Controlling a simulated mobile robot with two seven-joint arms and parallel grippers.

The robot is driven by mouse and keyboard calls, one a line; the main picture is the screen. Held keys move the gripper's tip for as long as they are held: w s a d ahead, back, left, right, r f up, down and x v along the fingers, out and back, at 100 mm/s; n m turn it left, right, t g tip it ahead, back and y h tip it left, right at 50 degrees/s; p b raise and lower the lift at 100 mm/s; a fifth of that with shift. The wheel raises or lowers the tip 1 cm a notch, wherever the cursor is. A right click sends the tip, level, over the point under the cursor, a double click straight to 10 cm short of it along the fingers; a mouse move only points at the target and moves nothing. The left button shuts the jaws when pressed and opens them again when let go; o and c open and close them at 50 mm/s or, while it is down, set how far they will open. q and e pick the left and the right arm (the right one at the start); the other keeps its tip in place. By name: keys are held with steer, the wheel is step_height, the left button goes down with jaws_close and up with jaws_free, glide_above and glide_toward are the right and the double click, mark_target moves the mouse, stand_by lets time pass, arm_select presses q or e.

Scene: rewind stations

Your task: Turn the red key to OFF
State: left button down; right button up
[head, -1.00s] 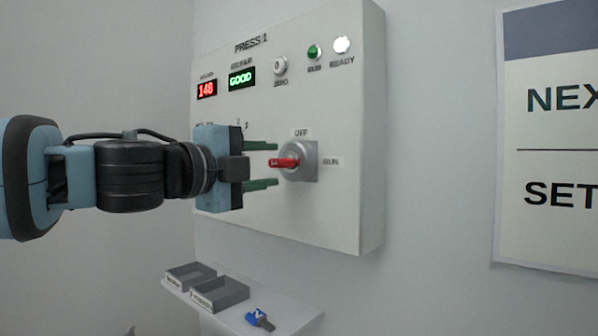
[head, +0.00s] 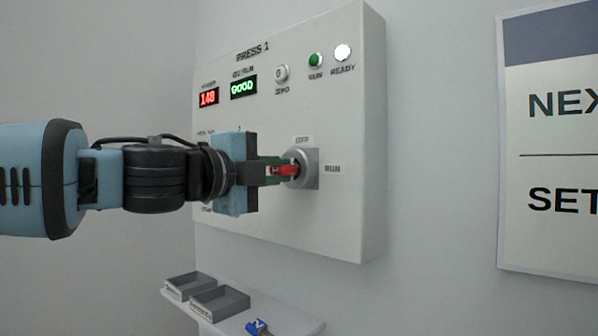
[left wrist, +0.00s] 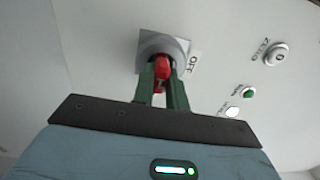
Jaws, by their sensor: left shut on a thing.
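The red key (head: 288,170) sits in the round grey lock (head: 309,168) on the PRESS 1 panel (head: 345,110). My right gripper is not in view.
Below, a shelf holds two grey trays (head: 220,303) and a blue-tagged item (head: 256,326).

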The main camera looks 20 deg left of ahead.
arm_select(q)
steer(key=shift+n, duration=0.3)
steer(key=n+b, duration=0.1)
steer(key=n, duration=0.1)
steer(key=shift+f+n, duration=0.1)
steer(key=shift+n, duration=0.3)
steer(key=n+b, duration=0.1)
steer(key=n, duration=0.1)
steer(key=shift+n, duration=0.7)
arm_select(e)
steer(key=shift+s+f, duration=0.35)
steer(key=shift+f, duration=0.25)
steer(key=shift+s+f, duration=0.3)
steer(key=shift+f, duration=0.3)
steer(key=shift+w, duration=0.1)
